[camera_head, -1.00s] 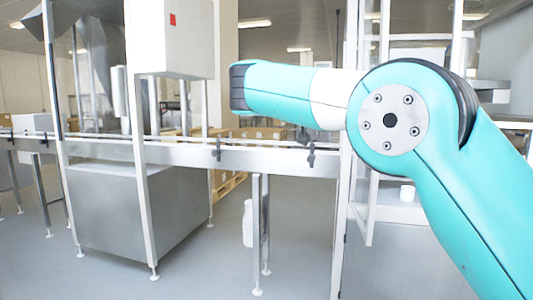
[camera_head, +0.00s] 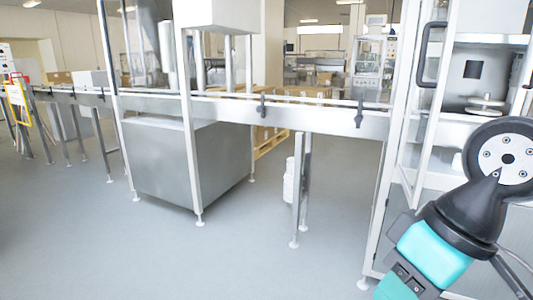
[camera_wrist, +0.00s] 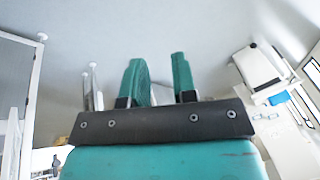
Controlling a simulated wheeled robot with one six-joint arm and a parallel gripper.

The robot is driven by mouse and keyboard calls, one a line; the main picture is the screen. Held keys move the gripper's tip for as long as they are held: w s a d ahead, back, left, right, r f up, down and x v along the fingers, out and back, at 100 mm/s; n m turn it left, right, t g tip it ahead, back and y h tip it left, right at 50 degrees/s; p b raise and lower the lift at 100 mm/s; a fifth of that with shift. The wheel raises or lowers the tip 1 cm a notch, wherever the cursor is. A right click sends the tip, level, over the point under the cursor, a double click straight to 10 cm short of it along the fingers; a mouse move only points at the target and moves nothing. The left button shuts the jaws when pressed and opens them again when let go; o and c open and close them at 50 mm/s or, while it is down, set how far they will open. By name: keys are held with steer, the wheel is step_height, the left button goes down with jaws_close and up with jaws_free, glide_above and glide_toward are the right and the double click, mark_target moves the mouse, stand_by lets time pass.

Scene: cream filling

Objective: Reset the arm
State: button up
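My gripper (camera_wrist: 157,58) shows in the wrist view as two green fingers on a dark plate. The fingers stand apart with a clear gap, and nothing is between them. In the head view my arm's teal and black links fill the lower right corner, and the gripper's fingers do not show there.
A conveyor (camera_head: 330,117) crosses the head view, with a grey steel cabinet (camera_head: 185,165) on legs under it. An open-doored machine (camera_head: 480,75) stands at the right, close behind my arm. Grey floor at the front left is clear. Boxes (camera_head: 270,135) sit behind the conveyor.

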steer(key=s+r+p, duration=0.3)
steer(key=r+p, duration=1.4)
steer(key=p, duration=0.1)
steer(key=shift+a+r+g, duration=0.15)
steer(key=shift+g, duration=0.25)
steer(key=shift+s, duration=0.1)
